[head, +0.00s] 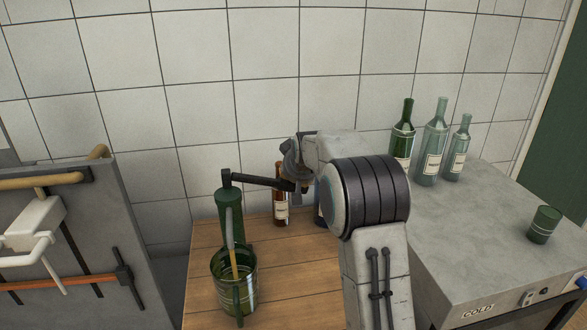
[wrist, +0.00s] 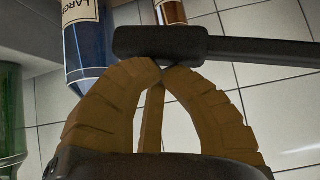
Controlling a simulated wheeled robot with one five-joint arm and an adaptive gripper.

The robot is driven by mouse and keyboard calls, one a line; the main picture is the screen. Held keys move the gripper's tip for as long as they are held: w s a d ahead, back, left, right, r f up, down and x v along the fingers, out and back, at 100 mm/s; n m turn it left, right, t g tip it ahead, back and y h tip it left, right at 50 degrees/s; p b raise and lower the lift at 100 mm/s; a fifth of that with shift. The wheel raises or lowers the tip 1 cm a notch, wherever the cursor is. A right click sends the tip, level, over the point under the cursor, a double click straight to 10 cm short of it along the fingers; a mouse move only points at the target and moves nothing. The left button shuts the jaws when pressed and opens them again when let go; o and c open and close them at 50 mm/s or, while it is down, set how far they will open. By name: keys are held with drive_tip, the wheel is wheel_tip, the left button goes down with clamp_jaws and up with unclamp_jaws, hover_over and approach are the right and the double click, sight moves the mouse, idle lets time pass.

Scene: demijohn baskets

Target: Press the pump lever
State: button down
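The green pump (head: 229,231) stands on the wooden table in the head view. Its black lever (head: 255,181) sticks out to the right from the pump top, roughly level. In the wrist view the lever's thick black grip (wrist: 160,46) lies across the picture at the fingertips. The grip partly hides the tips, and contact is not clear. In the head view my gripper (head: 296,176) is at the lever's right end, its fingers mostly hidden.
A green bucket (head: 222,291) stands at the pump's front. A brown bottle (head: 280,212) and a blue bottle (head: 319,212) stand behind my arm. Three green and clear bottles (head: 427,165) and a green cup (head: 543,225) stand on the grey counter (head: 470,250). A tiled wall closes the back.

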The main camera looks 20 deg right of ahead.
drive_tip(key=shift+f+b, duration=0.4)
drive_tip(key=shift+f, duration=0.4)
drive_tip(key=shift+s, duration=0.1)
